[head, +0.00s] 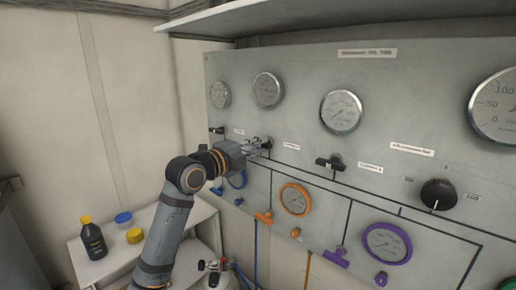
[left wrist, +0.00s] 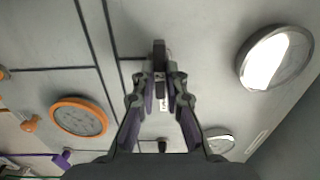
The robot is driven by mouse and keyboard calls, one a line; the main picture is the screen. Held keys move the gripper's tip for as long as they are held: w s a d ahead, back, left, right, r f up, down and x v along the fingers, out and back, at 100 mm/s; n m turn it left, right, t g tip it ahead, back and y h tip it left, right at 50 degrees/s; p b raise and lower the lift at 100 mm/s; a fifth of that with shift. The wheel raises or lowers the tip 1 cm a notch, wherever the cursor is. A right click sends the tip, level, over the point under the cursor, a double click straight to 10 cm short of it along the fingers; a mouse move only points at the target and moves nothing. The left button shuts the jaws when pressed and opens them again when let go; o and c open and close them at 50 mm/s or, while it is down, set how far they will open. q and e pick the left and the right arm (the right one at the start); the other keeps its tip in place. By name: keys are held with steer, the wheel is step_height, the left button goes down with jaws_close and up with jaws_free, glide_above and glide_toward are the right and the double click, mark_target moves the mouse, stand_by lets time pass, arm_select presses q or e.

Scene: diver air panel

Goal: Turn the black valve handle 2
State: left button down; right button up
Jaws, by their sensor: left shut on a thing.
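The black valve handle (head: 267,143) on the grey panel is the middle one of three similar black handles in the head view. I take it for handle 2, though its label is too small to read. My left gripper (head: 257,148) is at this handle, with its fingers pointing at the panel. In the left wrist view the handle (left wrist: 159,52) shows as a dark bar at the tips of my left gripper (left wrist: 164,76). The fingers are shut on it and hide part of it. My right gripper is not in view.
Other black handles sit at left (head: 216,130) and right (head: 330,162), with a black knob (head: 438,194) farther right. Gauges line the panel above; an orange gauge (head: 295,199) and a purple gauge (head: 387,243) sit below. A low shelf (head: 200,212) holds a dark bottle (head: 93,240).

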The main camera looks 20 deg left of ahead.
arm_select(q)
steer(key=shift+f, duration=0.1)
stand_by(0.3)
steer(key=c, duration=1.4)
jaws_free()
steer(key=v, duration=0.7)
steer(key=shift+s, duration=0.2)
steer(key=shift+a, duration=0.1)
